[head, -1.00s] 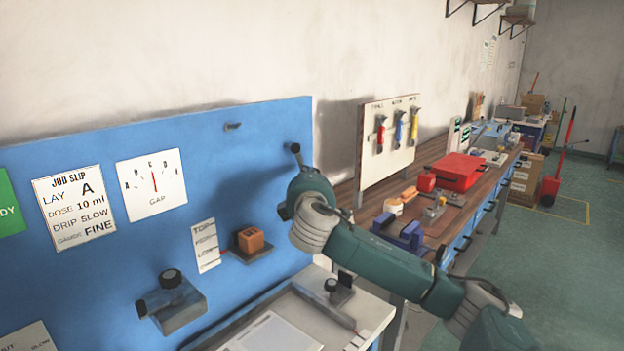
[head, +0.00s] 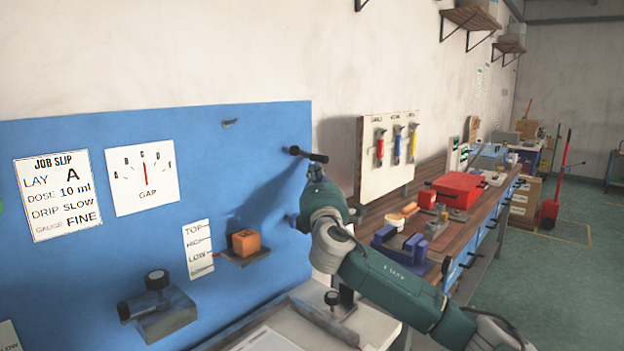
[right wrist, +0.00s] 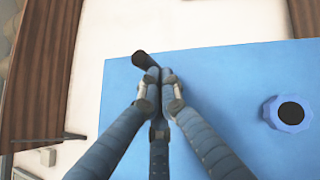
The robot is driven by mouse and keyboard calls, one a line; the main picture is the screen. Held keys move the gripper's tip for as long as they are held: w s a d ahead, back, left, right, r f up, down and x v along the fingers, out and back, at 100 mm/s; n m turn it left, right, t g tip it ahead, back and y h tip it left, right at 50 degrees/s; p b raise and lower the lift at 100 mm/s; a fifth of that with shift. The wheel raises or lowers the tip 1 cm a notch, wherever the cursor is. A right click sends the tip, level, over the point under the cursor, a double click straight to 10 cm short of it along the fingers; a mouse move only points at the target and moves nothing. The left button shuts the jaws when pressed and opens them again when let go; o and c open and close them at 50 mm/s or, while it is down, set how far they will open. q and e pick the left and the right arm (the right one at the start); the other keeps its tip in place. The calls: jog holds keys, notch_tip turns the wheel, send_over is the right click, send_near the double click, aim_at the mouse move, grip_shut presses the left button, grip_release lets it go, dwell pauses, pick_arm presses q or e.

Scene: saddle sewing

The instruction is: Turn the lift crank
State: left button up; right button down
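A dark bar-shaped handle, which looks like the lift crank's (head: 309,154), sticks out near the right edge of the blue panel (head: 90,240). My right gripper (head: 316,170) is right at this handle. In the right wrist view, the fingers of my right gripper (right wrist: 153,78) are drawn together at the dark handle (right wrist: 142,60), whose end shows just past the tips. The crank's arm and pivot are not clearly visible. An orange block (head: 245,242) sits on a small shelf beside a card marked TOP, HIGH and LOW (head: 198,249). My left gripper is not in view.
A blue knob with a black centre (right wrist: 290,113) is on the panel, apart from the fingers. A gauge marked GAP (head: 145,178) and a job slip (head: 57,195) hang on the panel. A wooden bench (head: 460,215) with tools stands to the right.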

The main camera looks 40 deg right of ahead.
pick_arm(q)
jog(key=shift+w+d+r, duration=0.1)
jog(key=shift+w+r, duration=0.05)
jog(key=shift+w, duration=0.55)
pick_arm(e)
jog(key=shift+d+r, duration=0.2)
jog(key=shift+d, duration=0.2)
